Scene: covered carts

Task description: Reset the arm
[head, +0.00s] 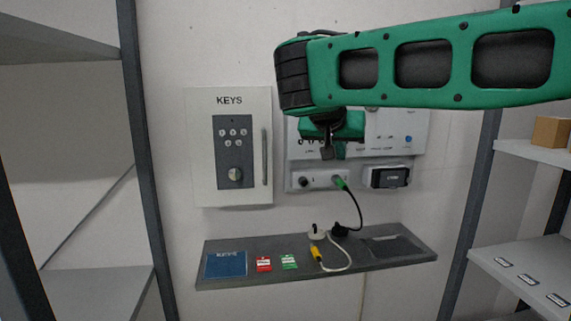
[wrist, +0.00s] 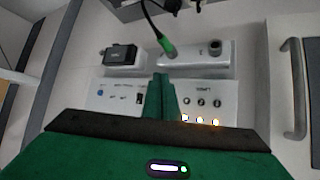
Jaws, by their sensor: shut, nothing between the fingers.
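My green arm reaches in from the right across the head view, and my gripper (head: 333,152) hangs in front of the white wall panel (head: 408,130). In the wrist view my gripper (wrist: 161,80) has its two green fingers together with nothing between them. The fingers overlap the panel (wrist: 222,92) in that view; I cannot tell if they touch it. A green plug (head: 340,183) on a black cable sits at the white socket strip (head: 318,181) below the panel, apart from the fingers. My arm hides the panel's upper part.
A white KEYS cabinet (head: 201,150) with a keypad hangs to the left. The grey shelf (head: 345,262) below holds a blue KEYS book (head: 226,264), a red tag (head: 263,264), a green tag (head: 289,262) and a yellow plug (head: 316,253). Racks stand at both sides, with a cardboard box (head: 550,132) at right.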

